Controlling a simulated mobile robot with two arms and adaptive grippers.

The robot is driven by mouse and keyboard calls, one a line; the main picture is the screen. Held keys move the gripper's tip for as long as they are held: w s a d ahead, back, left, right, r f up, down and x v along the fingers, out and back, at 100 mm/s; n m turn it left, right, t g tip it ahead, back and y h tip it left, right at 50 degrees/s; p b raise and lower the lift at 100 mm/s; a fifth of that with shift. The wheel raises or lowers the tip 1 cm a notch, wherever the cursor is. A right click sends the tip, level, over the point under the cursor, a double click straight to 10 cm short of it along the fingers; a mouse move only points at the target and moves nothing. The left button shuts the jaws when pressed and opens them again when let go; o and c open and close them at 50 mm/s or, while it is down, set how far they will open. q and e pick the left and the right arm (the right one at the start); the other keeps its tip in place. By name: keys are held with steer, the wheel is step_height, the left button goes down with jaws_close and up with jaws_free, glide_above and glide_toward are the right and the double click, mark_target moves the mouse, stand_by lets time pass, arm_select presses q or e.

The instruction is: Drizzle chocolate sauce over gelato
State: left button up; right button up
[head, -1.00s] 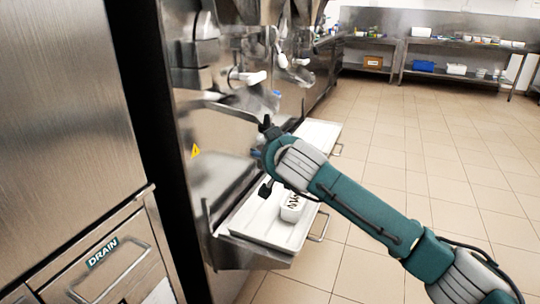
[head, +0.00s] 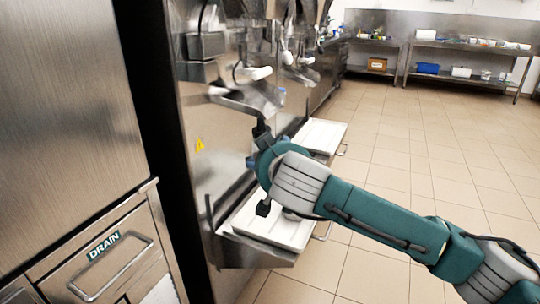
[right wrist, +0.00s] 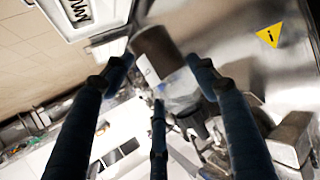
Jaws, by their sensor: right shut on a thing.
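My right gripper (head: 258,168) is in front of the steel machine, above its front shelf. In the right wrist view its dark blue fingers (right wrist: 158,66) are closed around a brown and pale bottle-like container (right wrist: 155,45), which looks tilted. A white tub with dark squiggly marks (right wrist: 75,14) shows at the top left of that view, apart from the held container. In the head view my wrist hides the tub. I cannot make out gelato or flowing sauce. My left gripper is not in view.
A white tray (head: 268,230) lies on the near shelf, with another white tray (head: 320,134) beyond it. Machine spouts with white handles (head: 256,73) overhang the shelf. A steel drawer (head: 110,262) stands at the left. The tiled floor at the right is clear.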

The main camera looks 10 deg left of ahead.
arm_select(q)
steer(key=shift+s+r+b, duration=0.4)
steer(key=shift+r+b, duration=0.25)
steer(key=shift+b, duration=0.45)
arm_select(e)
steer(key=s, duration=0.7)
steer(key=shift+s+d, duration=0.25)
steer(key=shift+d, duration=0.2)
